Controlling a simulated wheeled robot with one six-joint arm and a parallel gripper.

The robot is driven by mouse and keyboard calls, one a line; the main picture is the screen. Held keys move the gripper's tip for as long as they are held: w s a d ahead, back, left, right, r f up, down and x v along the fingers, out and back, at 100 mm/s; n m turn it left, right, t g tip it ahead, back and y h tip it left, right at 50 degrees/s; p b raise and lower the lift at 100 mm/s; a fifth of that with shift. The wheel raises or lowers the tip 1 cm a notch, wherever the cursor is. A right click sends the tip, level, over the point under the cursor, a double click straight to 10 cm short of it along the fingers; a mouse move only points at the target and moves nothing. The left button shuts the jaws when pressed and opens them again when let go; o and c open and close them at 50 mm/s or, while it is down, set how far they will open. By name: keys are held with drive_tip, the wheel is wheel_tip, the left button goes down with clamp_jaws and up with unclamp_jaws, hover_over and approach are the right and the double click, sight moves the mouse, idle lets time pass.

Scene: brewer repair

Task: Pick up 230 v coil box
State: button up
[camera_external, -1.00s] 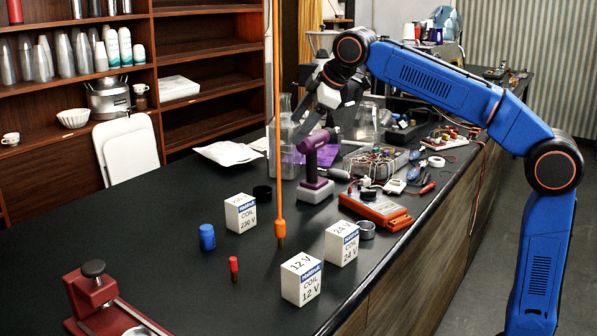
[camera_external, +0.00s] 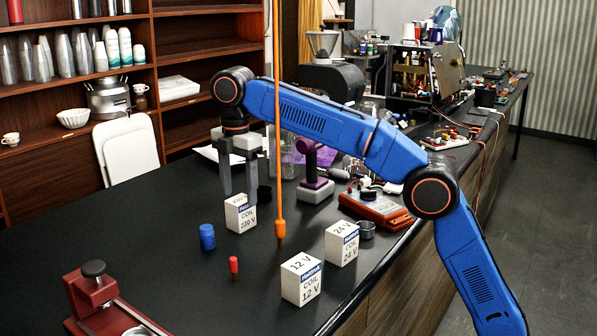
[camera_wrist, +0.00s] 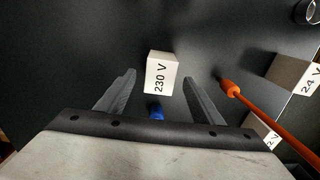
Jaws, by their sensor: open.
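The 230 V coil box (camera_external: 240,214) is a white cube with a blue label, standing on the black counter. In the wrist view the box (camera_wrist: 161,74) shows its "230 V" top face, ahead of and between the two fingers. My gripper (camera_external: 238,200) is open and points down, its grey fingers at or just above the box. In the wrist view my gripper (camera_wrist: 160,82) has nothing between its fingertips that it grips.
The 12 V box (camera_external: 301,280) and 24 V box (camera_external: 342,244) stand to the right. An orange hanging cord with a tip (camera_external: 280,228) is close to the right of the 230 V box. A blue cap (camera_external: 207,237) and a red piece (camera_external: 233,265) are in front.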

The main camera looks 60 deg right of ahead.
sight(241, 214)
drive_tip(key=shift+f, duration=3.6)
drive_tip(key=c, duration=1.3)
